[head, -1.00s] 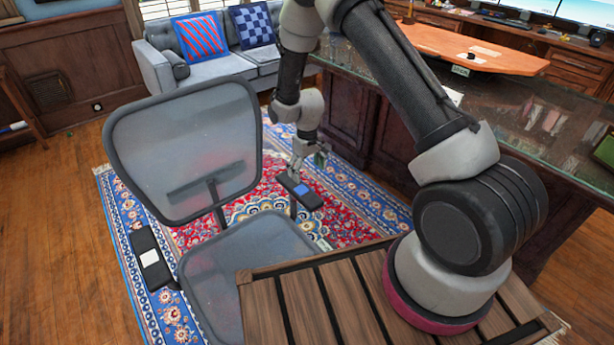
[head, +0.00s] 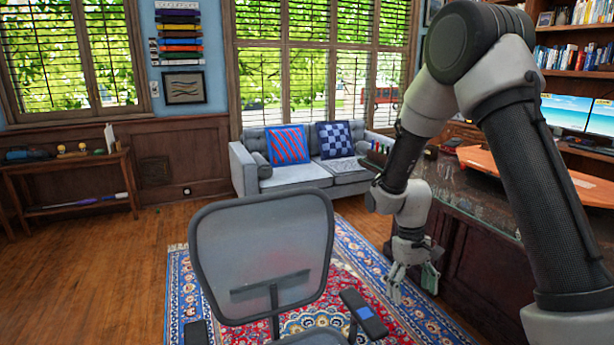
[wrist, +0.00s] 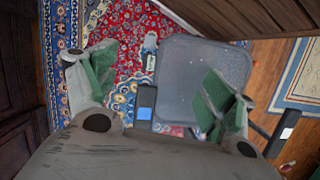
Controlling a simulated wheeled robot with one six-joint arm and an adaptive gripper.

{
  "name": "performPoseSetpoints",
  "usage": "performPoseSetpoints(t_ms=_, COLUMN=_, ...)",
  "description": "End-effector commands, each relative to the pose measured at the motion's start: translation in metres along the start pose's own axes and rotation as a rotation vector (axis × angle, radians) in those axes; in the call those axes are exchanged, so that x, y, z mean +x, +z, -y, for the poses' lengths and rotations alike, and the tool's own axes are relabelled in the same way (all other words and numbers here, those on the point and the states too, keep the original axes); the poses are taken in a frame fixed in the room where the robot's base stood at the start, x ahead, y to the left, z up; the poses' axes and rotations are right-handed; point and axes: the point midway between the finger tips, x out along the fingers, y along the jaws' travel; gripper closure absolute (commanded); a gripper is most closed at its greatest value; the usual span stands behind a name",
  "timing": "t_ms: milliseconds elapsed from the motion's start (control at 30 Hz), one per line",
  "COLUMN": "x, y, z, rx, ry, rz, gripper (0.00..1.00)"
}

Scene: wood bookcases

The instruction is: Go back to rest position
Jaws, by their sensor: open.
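My gripper (head: 412,280) hangs at the end of my arm, fingers pointing down, in the right half of the head view. It is to the right of the grey office chair (head: 262,250) and in front of the dark wood desk (head: 470,255). In the wrist view my gripper (wrist: 158,88) has its two green-padded fingers spread wide apart with nothing between them. The chair's grey seat (wrist: 195,65) and an armrest (wrist: 146,97) with a blue patch lie below it.
A patterned red and blue rug (head: 350,285) lies under the chair. A grey sofa (head: 297,178) stands by the windows. The glass-topped desk is close on the right of my arm. A narrow side table (head: 65,163) stands at the left wall. Wood floor (head: 100,270) is clear at the left.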

Motion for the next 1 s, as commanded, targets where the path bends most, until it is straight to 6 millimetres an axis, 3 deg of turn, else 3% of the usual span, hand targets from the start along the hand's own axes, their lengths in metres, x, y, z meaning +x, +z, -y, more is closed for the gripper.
performPoseSetpoints(t_ms=33, x=-0.022, y=0.016, z=-0.004, rx=0.015, ry=-0.003, rz=-0.016, gripper=0.16)
performPoseSetpoints(t_ms=200, x=-0.081, y=0.078, z=-0.014, rx=0.065, ry=-0.011, rz=-0.065, gripper=0.16)
performPoseSetpoints(t_ms=400, x=-0.130, y=0.149, z=-0.023, rx=0.124, ry=-0.017, rz=-0.161, gripper=0.16)
performPoseSetpoints(t_ms=700, x=-0.174, y=0.238, z=-0.030, rx=0.207, ry=-0.010, rz=-0.392, gripper=0.16)
performPoseSetpoints(t_ms=1000, x=-0.207, y=0.278, z=-0.035, rx=0.269, ry=0.016, rz=-0.627, gripper=0.16)
